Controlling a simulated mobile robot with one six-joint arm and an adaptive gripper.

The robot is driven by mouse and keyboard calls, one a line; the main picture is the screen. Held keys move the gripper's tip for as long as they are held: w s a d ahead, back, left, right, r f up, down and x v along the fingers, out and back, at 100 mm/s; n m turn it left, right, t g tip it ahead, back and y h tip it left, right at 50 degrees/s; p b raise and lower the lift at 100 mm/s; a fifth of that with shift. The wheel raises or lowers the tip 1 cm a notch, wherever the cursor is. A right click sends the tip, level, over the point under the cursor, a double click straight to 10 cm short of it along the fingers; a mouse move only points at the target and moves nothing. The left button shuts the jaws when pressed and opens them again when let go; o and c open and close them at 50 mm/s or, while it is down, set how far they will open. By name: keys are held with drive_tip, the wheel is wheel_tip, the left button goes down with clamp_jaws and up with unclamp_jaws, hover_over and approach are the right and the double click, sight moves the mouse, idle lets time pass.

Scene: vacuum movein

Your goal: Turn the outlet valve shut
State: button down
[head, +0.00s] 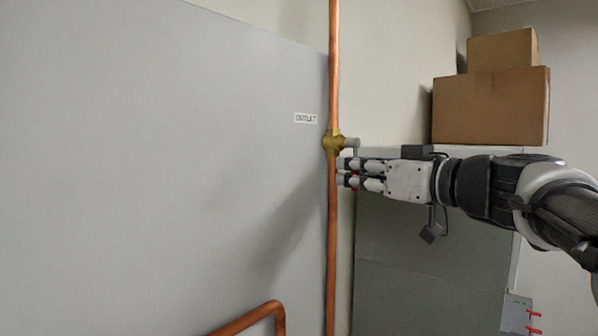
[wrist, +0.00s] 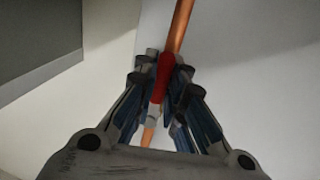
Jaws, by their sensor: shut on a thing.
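The outlet valve has a brass body (head: 333,142) on a vertical copper pipe (head: 333,60), beside a white label reading OUTLET (head: 305,118). A short grey stem (head: 351,143) sticks out to its right. My gripper (head: 350,173) is just below the stem, reaching in from the right. In the wrist view, the red valve handle (wrist: 165,76) lies between the fingers of my gripper (wrist: 165,85), which are shut on it. In the head view only a little red shows between the fingers. The handle's exact angle is hard to tell there.
A large grey panel (head: 150,150) fills the left. Two cardboard boxes (head: 490,105) are stacked on a grey cabinet (head: 430,275) behind my arm. A bent copper pipe (head: 262,313) is at the bottom. Small red handles (head: 533,320) show at the lower right.

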sight(342, 142)
drive_tip(key=shift+a+m, duration=0.15)
drive_tip(key=shift+m, duration=0.15)
drive_tip(key=m, duration=0.1)
drive_tip(key=s+a+m, duration=0.1)
drive_tip(key=m, duration=0.1)
drive_tip(key=shift+r+g, duration=0.1)
drive_tip(key=shift+g, duration=0.3)
drive_tip(key=m, duration=0.2)
drive_tip(key=s+a+r+m+g+p, duration=0.1)
drive_tip(key=m, duration=0.1)
drive_tip(key=shift+a+r, duration=0.1)
drive_tip(key=shift+a, duration=0.05)
drive_tip(key=m+p, duration=0.1)
drive_tip(key=r+m+p, duration=0.1)
drive_tip(key=s+m+g+p, duration=0.1)
drive_tip(key=m, duration=0.1)
drive_tip(key=shift+a+r+p, duration=0.3)
drive_tip(key=shift+a, duration=0.05)
drive_tip(key=shift+s+a+r+m+g+y+p, duration=0.1)
drive_tip(key=shift+r+m+g+y+p, duration=0.3)
drive_tip(key=shift+m+p, duration=0.65)
drive_tip(key=shift+a+r+m+g+y+p, duration=0.15)
drive_tip(key=shift+r+m+p, duration=0.35)
drive_tip(key=shift+m+p, duration=0.5)
